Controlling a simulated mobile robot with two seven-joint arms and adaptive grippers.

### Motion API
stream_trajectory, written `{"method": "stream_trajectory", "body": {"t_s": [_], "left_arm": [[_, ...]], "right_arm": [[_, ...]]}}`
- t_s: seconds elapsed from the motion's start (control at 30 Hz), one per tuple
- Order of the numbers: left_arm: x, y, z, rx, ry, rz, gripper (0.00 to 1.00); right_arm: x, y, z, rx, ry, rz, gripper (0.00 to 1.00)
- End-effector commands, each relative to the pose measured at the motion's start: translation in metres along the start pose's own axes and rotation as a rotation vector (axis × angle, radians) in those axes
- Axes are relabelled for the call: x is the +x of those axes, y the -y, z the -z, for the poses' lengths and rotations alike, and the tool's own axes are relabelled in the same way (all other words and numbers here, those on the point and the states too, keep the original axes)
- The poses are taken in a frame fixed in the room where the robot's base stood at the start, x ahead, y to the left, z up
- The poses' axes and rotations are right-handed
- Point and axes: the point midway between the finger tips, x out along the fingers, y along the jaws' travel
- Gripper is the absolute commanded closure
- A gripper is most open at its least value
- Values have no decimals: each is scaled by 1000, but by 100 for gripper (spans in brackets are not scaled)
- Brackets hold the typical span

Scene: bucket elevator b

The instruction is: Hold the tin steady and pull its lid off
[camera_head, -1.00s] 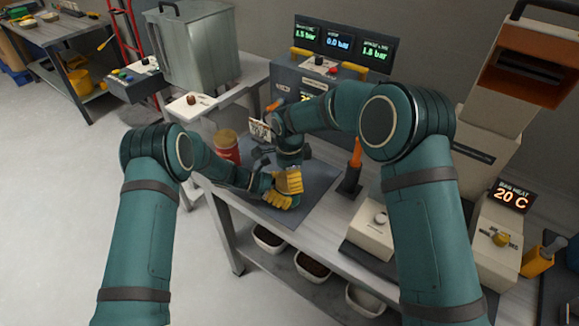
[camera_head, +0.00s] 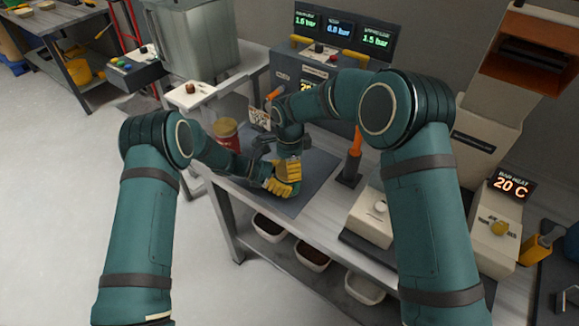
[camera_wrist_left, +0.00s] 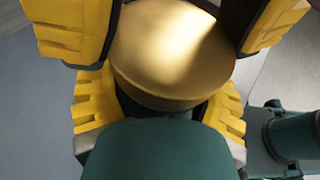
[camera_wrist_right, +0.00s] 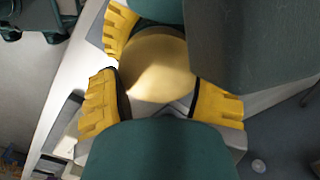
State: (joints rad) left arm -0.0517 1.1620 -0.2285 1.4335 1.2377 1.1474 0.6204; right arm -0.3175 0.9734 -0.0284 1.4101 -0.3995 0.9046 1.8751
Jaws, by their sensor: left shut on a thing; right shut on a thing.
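My right gripper (camera_head: 288,170) comes down from above and my left gripper (camera_head: 272,184) comes in from the left. They meet over the dark mat (camera_head: 312,178). In the left wrist view a round, gold-coloured tin (camera_wrist_left: 172,55) sits between yellow fingers of both grippers, and my left gripper (camera_wrist_left: 160,102) is shut on it. In the right wrist view my right gripper (camera_wrist_right: 160,100) is shut on the same tin (camera_wrist_right: 152,62). A flat round face shows in each wrist view. The seam between lid and body is hidden, and in the head view the hands cover the tin.
A red jar with a tan lid (camera_head: 226,134) stands left of the hands. An orange-handled tool (camera_head: 354,158) stands upright to the right. A grey machine with displays (camera_head: 345,35) is behind. White trays (camera_head: 312,257) are on the shelf below. Open floor lies left.

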Motion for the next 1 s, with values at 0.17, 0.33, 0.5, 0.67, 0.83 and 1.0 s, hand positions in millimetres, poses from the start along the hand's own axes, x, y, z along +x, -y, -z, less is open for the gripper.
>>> {"method": "stream_trajectory", "body": {"t_s": [0.17,0.33,0.5,0.67,0.83,1.0], "left_arm": [[-1,0,2,-3,-4,-2,73],[0,0,2,-2,-3,-1,74],[0,0,2,-2,-3,-1,74],[0,0,1,-2,-3,-1,74],[0,0,1,-2,-3,-1,74],[0,0,1,-2,-3,-1,74]], "right_arm": [[-9,0,-1,0,1,2,86],[-14,0,0,0,0,2,100],[-16,0,0,0,0,1,100],[-16,0,0,0,0,1,100],[-16,0,0,0,0,1,100],[-20,0,0,-1,-1,44,100]]}}
